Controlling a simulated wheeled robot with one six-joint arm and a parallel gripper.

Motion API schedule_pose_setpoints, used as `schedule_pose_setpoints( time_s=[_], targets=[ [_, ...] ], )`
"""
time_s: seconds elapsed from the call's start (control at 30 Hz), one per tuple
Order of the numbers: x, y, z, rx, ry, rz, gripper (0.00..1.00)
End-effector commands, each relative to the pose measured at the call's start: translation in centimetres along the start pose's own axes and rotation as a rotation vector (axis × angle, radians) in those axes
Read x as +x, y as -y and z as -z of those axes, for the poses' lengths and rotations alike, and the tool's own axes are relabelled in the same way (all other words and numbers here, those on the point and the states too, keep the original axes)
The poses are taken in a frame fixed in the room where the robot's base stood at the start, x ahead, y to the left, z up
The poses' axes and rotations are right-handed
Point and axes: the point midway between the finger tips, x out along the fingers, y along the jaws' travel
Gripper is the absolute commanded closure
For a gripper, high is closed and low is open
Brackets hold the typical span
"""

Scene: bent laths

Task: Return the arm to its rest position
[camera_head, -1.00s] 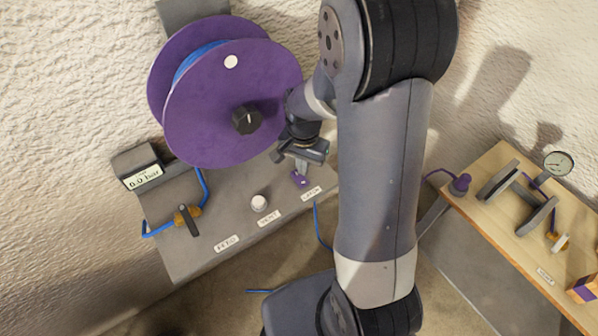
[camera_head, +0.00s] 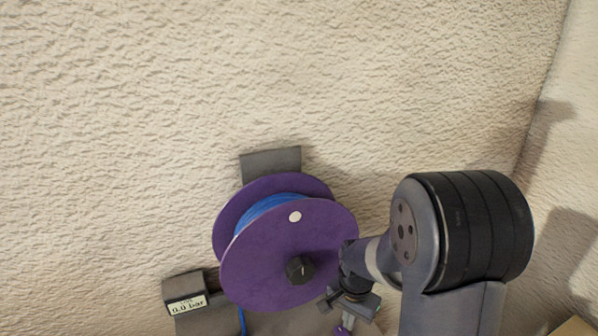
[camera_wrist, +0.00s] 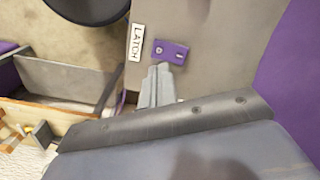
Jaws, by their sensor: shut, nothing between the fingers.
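My gripper (camera_wrist: 160,84) is shut and empty in the wrist view. Its fingertips sit just beside the purple latch piece (camera_wrist: 171,51) on the grey panel (camera_wrist: 205,30); I cannot tell whether they touch it. In the head view my gripper (camera_head: 345,322) is low in the picture, right of and below the purple reel (camera_head: 262,262). The latch piece is mostly hidden there at the bottom edge. My arm is bent, its large black joint at the right of the head view.
The purple reel with blue hose (camera_head: 270,207) stands close to my wrist. A gauge box (camera_head: 186,293) reading 0.0 bar is at lower left. A LATCH label (camera_wrist: 136,42) lies beside the latch piece. A wooden-edged bench (camera_wrist: 40,115) shows at left. The upper wall is bare.

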Motion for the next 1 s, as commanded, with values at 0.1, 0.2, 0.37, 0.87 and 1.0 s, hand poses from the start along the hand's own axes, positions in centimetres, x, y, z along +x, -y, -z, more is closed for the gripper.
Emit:
schedule_pose_setpoints(
  time_s=[0.1,0.2,0.37,0.87,1.0],
  targets=[
    [1.6,0.0,0.0,0.0,0.001,-0.001,1.0],
    [2.9,0.0,0.0,0.0,0.001,-0.001,1.0],
    [4.8,0.0,0.0,0.0,0.001,-0.001,1.0],
    [5.8,0.0,0.0,0.0,0.0,0.0,1.0],
    [5.6,0.0,0.0,0.0,0.0,0.0,1.0]
  ],
)
